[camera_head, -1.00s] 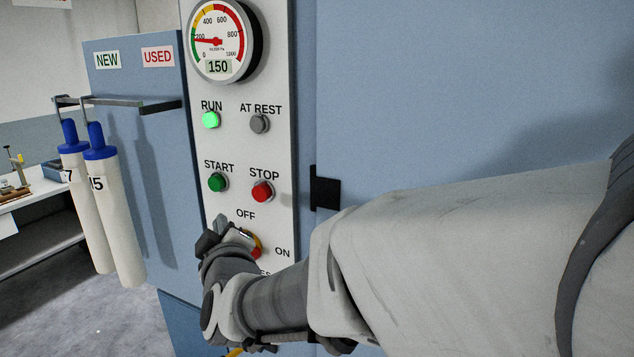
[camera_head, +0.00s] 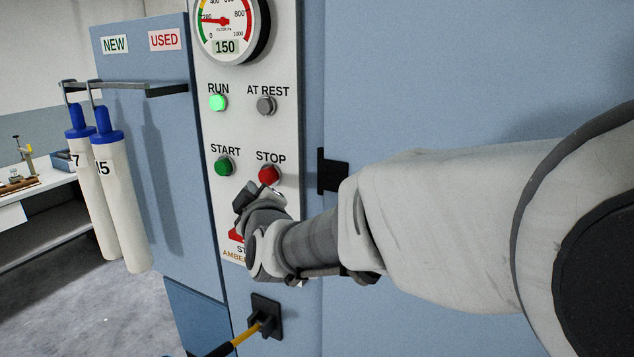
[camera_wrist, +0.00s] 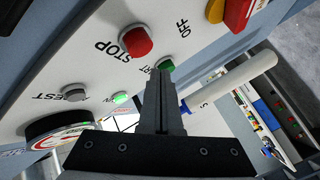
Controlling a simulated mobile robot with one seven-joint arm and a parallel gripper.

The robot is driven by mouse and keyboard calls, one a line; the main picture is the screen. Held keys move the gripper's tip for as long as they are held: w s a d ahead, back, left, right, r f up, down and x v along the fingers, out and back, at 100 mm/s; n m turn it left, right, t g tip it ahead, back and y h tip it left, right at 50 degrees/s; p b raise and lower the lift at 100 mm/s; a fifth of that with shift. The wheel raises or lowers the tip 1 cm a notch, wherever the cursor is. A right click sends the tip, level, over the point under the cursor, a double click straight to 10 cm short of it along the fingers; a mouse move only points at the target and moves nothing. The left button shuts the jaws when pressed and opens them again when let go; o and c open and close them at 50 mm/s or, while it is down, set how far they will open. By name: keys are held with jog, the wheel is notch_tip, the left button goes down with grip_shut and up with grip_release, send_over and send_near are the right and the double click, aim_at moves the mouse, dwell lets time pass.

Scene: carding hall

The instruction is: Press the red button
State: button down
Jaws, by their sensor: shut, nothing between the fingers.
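The red STOP button (camera_head: 268,174) sits on the pale control panel (camera_head: 213,133), right of the green START button (camera_head: 224,166). My gripper (camera_head: 274,190) is just below the red button in the head view, with its fingertips mostly hidden by the wrist. In the wrist view the red button (camera_wrist: 136,40) stands clear, left of and above the fingertips. My gripper (camera_wrist: 160,74) is shut and empty there, its tips overlapping the edge of the green button (camera_wrist: 167,65). I cannot tell how far the tips are from the panel.
A lit green RUN lamp (camera_head: 218,102), a grey AT REST lamp (camera_head: 266,105) and a gauge (camera_head: 225,22) are higher up. A red and yellow switch (camera_wrist: 238,13) shows in the wrist view. White tubes with blue caps (camera_head: 118,200) hang at left. A black bracket (camera_head: 333,172) protrudes at right.

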aim_at(261, 178)
jog(key=shift+w+d+b, duration=0.15)
jog(key=shift+w+d, duration=0.05)
jog(key=shift+w, duration=0.25)
jog(key=shift+w+d+b, duration=0.15)
jog(key=shift+w+d, duration=0.05)
jog(key=shift+w, duration=0.25)
dwell(1.4)
jog(key=shift+w+d+b, duration=0.15)
jog(key=shift+w+b, duration=0.15)
jog(key=shift+w, duration=0.1)
jog(key=shift+w+d+b, duration=0.25)
jog(key=shift+w+b, duration=0.1)
jog(key=shift+w, duration=0.15)
dwell(0.7)
dwell(0.4)
jog(key=shift+s+a, duration=0.2)
jog(key=shift+s, duration=0.25)
jog(key=shift+s+a, duration=0.2)
jog(key=shift+s, duration=0.25)
jog(key=shift+s, duration=0.1)
